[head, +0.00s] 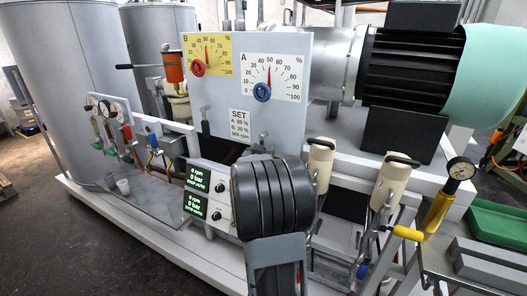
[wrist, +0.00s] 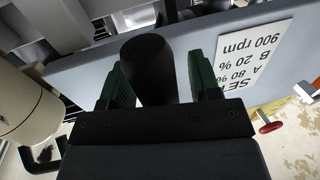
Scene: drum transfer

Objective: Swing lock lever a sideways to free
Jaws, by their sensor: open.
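Dial A (head: 272,78) is a white plate with a blue knob (head: 262,92), its pointer near 50. A black upright grip (wrist: 150,65), apparently lock lever a, stands between the two green fingers of my gripper (wrist: 162,88) in the wrist view. The fingers are open, one on each side of it; I cannot tell whether either touches. In the head view my dark wrist hides the fingers and most of this lever. Another black lever (head: 205,122) hangs under dial B (head: 207,54), a yellow plate with a red knob.
The grey panel (head: 215,100) carries a SET label (head: 240,122), upside down in the wrist view (wrist: 240,80). Two display boxes (head: 207,195) stand left of my wrist. Cream cylinders with black handles (head: 320,165) stand close on the right. A yellow-handled gauge pump (head: 437,210) is further right.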

